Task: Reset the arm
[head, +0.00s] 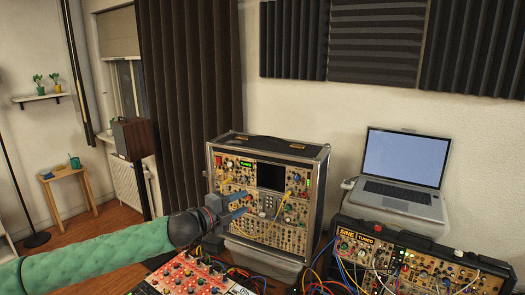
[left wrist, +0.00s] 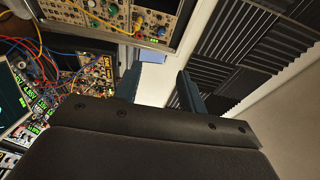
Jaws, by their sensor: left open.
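My left arm, in a green sleeve, comes in from the lower left of the head view. Its left gripper (head: 238,205) is open, with two blue-grey fingers in front of the upright modular synth case (head: 268,228). Nothing shows between the fingers. In the left wrist view the two fingers (left wrist: 160,90) stand apart, with pale wall and part of the laptop's blue screen behind them. I cannot tell whether a fingertip touches the case. My right gripper is not in view.
A second synth rack (head: 410,262) with patch cables stands at lower right. A laptop (head: 400,178) stands open on a white stand behind it. A red-panelled device (head: 190,275) lies below my arm. A small wooden stool (head: 67,178) is at the far left.

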